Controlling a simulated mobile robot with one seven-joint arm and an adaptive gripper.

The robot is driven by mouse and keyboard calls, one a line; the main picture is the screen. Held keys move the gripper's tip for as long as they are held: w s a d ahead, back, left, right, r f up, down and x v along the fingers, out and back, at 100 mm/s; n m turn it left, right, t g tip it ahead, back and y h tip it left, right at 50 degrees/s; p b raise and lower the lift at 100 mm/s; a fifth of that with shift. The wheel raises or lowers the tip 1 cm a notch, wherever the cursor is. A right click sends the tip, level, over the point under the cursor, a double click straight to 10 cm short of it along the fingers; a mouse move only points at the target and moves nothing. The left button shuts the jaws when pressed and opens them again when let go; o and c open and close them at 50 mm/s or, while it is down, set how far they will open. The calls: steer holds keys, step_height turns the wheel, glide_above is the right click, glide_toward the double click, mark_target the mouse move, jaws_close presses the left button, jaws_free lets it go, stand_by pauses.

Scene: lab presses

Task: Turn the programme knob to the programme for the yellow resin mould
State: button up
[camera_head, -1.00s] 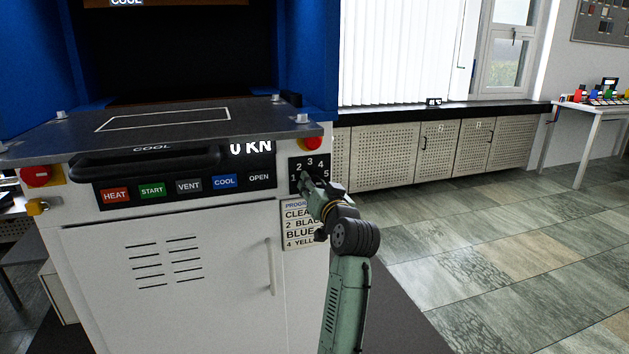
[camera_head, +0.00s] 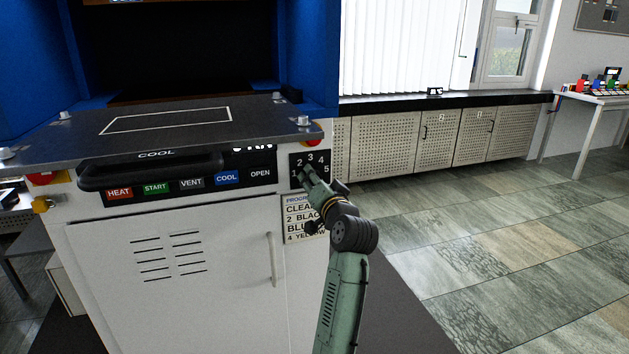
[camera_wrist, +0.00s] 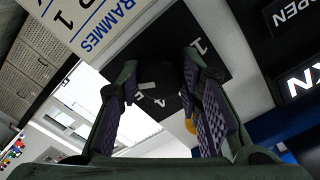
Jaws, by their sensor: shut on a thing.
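The programme dial plate (camera_head: 322,159) is a black square on the press front with white numbers 1 to 5 in an arc. My gripper (camera_head: 306,176) is at this plate and is shut on the programme knob. In the wrist view my gripper (camera_wrist: 162,112) has a finger on each side of the dark knob (camera_wrist: 156,74). The yellow resin mould cannot be made out.
The button panel (camera_head: 190,187) with HEAT, START, VENT, COOL and OPEN is left of the dial. A black handle (camera_head: 150,173) and the metal platen (camera_head: 165,122) jut out above. A red button (camera_head: 314,131) is above the dial. Open floor lies right.

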steer(key=o, duration=1.2)
steer(key=shift+c, duration=0.2)
steer(key=v, duration=1.2)
steer(key=shift+s, duration=0.1)
